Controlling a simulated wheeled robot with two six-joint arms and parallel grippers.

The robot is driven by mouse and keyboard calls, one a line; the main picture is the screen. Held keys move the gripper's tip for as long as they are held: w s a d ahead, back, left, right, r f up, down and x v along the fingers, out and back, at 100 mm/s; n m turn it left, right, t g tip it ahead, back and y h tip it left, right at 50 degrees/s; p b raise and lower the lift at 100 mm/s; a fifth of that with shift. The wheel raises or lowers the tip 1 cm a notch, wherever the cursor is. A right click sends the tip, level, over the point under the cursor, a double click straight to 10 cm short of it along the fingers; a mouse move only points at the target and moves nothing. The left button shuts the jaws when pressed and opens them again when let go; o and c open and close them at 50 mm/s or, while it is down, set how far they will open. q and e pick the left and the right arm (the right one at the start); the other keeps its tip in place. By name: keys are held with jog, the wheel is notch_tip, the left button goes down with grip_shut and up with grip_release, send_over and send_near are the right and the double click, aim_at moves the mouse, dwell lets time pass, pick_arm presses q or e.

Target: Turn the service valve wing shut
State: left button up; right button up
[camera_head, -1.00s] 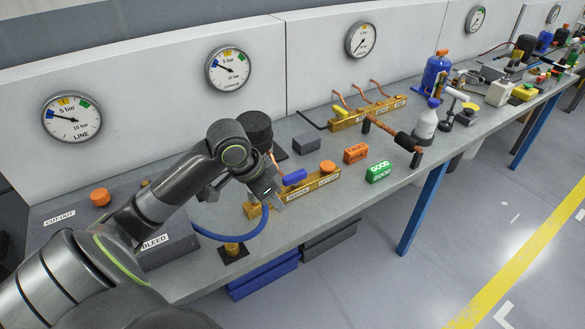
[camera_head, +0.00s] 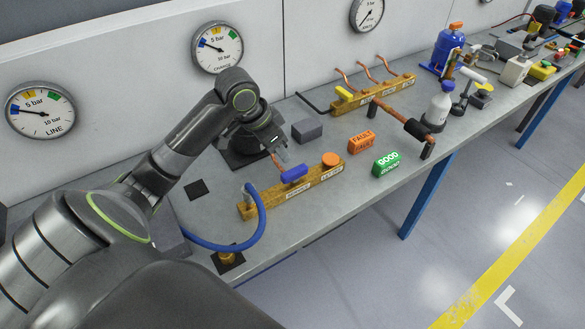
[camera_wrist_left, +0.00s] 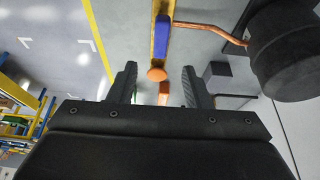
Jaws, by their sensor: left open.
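A brass valve bar (camera_head: 262,203) with small white labels lies on the bench; the lettering is too small to read surely. It carries a blue wing (camera_head: 294,174), lying along the bar, and a round orange knob (camera_head: 332,160). My left gripper (camera_head: 281,152) is open and empty, just behind and above the blue wing, apart from it. In the left wrist view my gripper's fingers (camera_wrist_left: 160,88) stand wide apart, with the orange knob (camera_wrist_left: 156,74) showing between them and the blue wing (camera_wrist_left: 162,40) beyond. My right gripper is not in view.
A blue hose (camera_head: 257,228) curves at the bar's near end. A dark cylinder (camera_wrist_left: 288,50) with a copper pipe stands beside the bar. A grey block (camera_head: 307,130), an orange FAULT block (camera_head: 361,142) and a green GOOD block (camera_head: 387,164) sit nearby. A second brass bar (camera_head: 385,93) lies behind.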

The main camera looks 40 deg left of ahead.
pick_arm(q)
send_over(293, 171)
jog(key=s, duration=0.2)
jog(key=f, duration=0.6)
jog(key=shift+a+f, duration=0.25)
jog(key=shift+a, duration=0.05)
jog(key=x, duration=0.3)
jog(key=shift+w+f, duration=0.15)
jog(key=shift+f, duration=0.2)
jog(key=shift+w+f, duration=0.1)
jog(key=shift+f, duration=0.15)
jog(key=shift+w+f, duration=0.1)
jog(key=shift+f, duration=0.15)
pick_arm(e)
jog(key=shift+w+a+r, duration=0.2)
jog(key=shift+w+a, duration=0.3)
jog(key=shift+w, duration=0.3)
pick_arm(q)
grip_shut()
